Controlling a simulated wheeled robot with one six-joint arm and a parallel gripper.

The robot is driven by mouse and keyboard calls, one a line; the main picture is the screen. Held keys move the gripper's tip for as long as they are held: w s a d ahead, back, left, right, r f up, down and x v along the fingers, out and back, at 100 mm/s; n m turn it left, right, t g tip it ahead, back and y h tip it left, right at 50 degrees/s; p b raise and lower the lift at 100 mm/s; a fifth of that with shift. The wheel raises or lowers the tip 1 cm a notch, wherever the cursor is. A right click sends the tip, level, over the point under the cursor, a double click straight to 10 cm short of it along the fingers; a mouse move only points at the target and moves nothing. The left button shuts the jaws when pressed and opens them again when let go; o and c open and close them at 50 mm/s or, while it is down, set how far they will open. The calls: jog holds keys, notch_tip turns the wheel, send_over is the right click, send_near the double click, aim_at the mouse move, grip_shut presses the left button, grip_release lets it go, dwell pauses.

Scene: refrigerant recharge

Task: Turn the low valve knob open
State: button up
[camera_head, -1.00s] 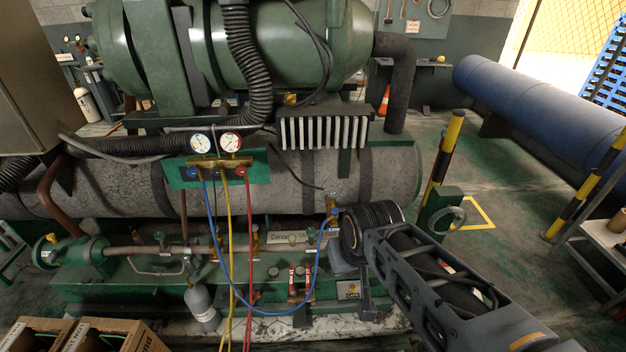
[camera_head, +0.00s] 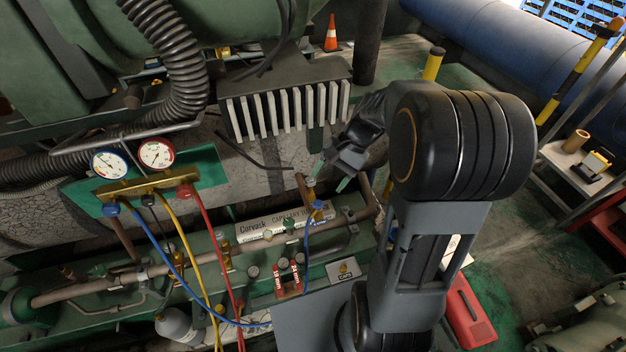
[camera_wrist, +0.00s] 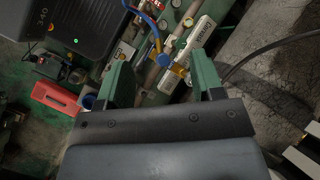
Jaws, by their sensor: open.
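The brass gauge manifold (camera_head: 148,187) hangs at the left in the head view, with a blue knob (camera_head: 111,209) at its left end and a red knob (camera_head: 185,190) at its right. I cannot tell from a label which knob is the low one. A blue hose runs from the manifold to a blue coupler (camera_head: 318,206) on a brass fitting at the pipe. My gripper (camera_head: 330,177) is open beside this fitting, well right of the manifold. In the wrist view, the coupler (camera_wrist: 166,61) shows between the green fingers of my gripper (camera_wrist: 157,64). Contact cannot be told.
Yellow (camera_head: 185,250) and red (camera_head: 222,250) hoses hang below the manifold. A finned grey block (camera_head: 285,105) is above and left of my gripper. A white labelled plate (camera_head: 270,226) lies nearby. A red case (camera_head: 468,310) is on the floor at right.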

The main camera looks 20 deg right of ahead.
jog(key=w+d+f+m+y, duration=0.6)
jog(key=f, duration=0.1)
jog(key=m+t+y+b, duration=0.1)
jog(key=m+t+y, duration=0.4)
jog(key=m+t, duration=0.1)
send_near(313, 180)
jog(key=p+x, duration=0.2)
jog(key=x, duration=0.7)
jog(key=shift+w+a+f, duration=0.15)
jog(key=shift+a, duration=0.25)
jog(key=shift+c, duration=0.2)
jog(key=c, duration=0.9)
